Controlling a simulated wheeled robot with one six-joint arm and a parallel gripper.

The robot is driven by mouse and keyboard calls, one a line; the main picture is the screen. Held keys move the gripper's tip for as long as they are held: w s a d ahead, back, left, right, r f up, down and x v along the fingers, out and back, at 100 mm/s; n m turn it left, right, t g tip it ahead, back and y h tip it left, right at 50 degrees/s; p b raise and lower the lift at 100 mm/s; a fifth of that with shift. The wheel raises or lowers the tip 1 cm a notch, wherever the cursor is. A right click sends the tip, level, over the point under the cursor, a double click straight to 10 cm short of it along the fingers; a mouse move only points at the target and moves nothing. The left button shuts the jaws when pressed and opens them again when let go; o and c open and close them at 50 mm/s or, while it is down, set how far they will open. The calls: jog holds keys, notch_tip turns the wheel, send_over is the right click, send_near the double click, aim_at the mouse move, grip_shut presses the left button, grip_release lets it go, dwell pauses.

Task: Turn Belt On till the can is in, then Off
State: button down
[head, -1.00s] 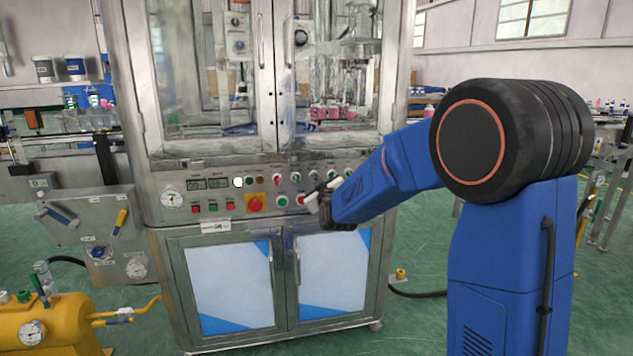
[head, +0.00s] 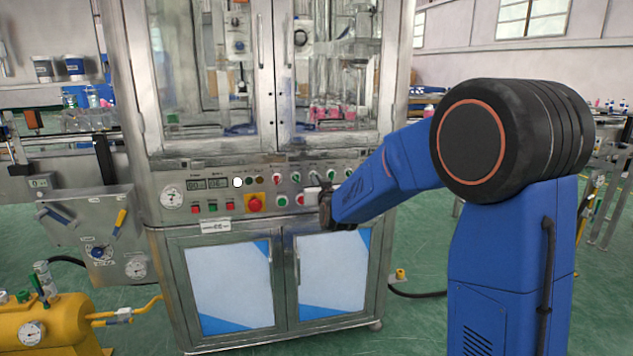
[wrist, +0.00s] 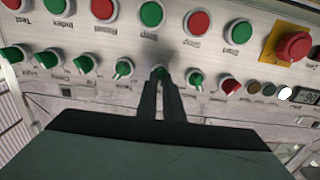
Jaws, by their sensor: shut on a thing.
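My gripper (wrist: 160,84) is shut on a green selector knob (wrist: 158,71) in the lower row of the panel in the wrist view, which shows the panel upside down. The fingers cover much of the knob, and I cannot read its label or setting. In the head view my gripper (head: 326,190) is at the right part of the control panel (head: 225,170), its tips partly hidden by my wrist. Several pink containers (head: 335,113) stand behind the cabinet glass; I cannot tell which is the can.
Other green knobs (wrist: 124,68) sit close beside the held one. Green and red push buttons (wrist: 198,22) form another row, with a big red emergency button (wrist: 293,45) on yellow. A yellow tank (head: 55,325) stands at lower left.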

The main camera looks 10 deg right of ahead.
jog(key=m, duration=0.6)
jog(key=shift+d, duration=0.1)
dwell(0.5)
jog(key=c, duration=1.9)
grip_release()
jog(key=s, duration=1.7)
jog(key=shift+s, duration=0.25)
